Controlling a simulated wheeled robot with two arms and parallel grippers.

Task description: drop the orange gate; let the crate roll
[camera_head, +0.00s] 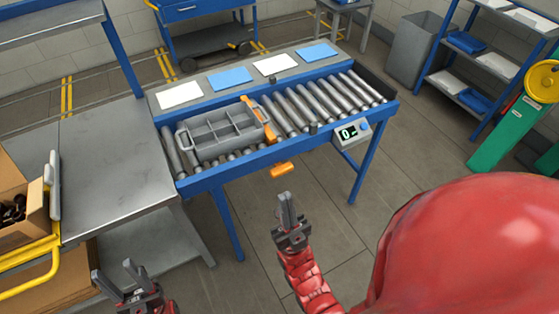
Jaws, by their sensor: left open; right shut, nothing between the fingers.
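The grey divided crate (211,134) sits on the left part of the roller conveyor (172,158). Its compartments look empty. The orange gate (262,120) stands up across the rollers at the crate's right side, touching it or very close. An orange lever (282,169) sticks out from the conveyor's blue front rail below the gate. My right gripper (286,204) is shut and empty, in front of the conveyor and below the lever in the picture. My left gripper (114,270) is open and empty at the bottom left, away from the conveyor.
Rollers right of the gate are clear up to a dark end stop (376,83). A small display box (350,132) hangs on the front rail. White and blue sheets lie along the back ledge. A grey bench (110,160) and cardboard box (20,210) stand left.

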